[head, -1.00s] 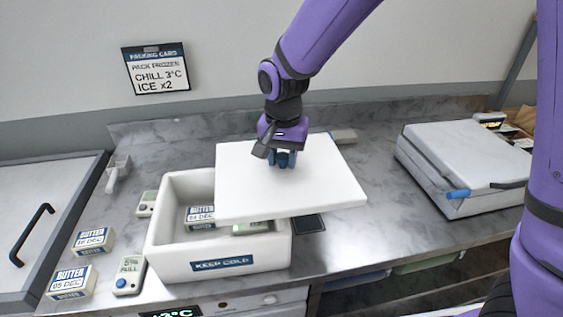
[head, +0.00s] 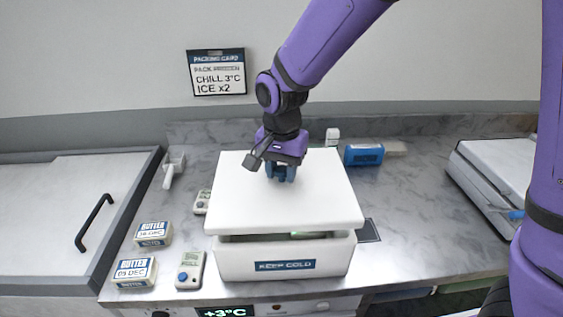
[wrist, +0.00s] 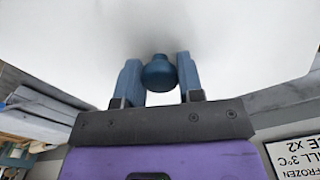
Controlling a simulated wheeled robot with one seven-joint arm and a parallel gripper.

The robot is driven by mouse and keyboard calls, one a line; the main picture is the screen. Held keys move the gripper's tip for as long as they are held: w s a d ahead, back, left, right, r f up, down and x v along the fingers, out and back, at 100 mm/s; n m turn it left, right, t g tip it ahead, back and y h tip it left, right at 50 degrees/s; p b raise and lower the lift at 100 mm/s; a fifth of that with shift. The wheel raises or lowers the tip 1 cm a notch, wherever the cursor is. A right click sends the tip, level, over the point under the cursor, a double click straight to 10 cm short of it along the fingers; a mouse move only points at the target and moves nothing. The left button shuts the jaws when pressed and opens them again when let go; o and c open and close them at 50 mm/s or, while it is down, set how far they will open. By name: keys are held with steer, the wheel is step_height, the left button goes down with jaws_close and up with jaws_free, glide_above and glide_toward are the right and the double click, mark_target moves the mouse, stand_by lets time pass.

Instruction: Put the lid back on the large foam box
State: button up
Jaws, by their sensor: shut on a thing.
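The large foam box (head: 285,265) is white with a KEEP COLD label and stands near the counter's front edge. Its white lid (head: 240,205) is held level just above it, covering most of the opening. A dark gap shows between lid and box at the front, with a bit of a pale green item inside. My gripper (head: 281,172) is shut on the lid's blue knob, which shows between the fingers in the wrist view (wrist: 160,73). The rest of the box's inside is hidden.
Two butter packs (head: 153,234) and small grey devices (head: 190,270) stand left of the box. A grey lidded case (head: 490,180) is at the far right. Counter between box and case is mostly clear.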

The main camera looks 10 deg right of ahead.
mark_target(282, 180)
steer(key=shift+d+f, duration=0.1)
steer(key=shift+f, duration=1.7)
steer(key=shift+f, duration=0.15)
stand_by(0.8)
steer(key=o, duration=1.5)
steer(key=shift+r, duration=3.5)
jaws_close()
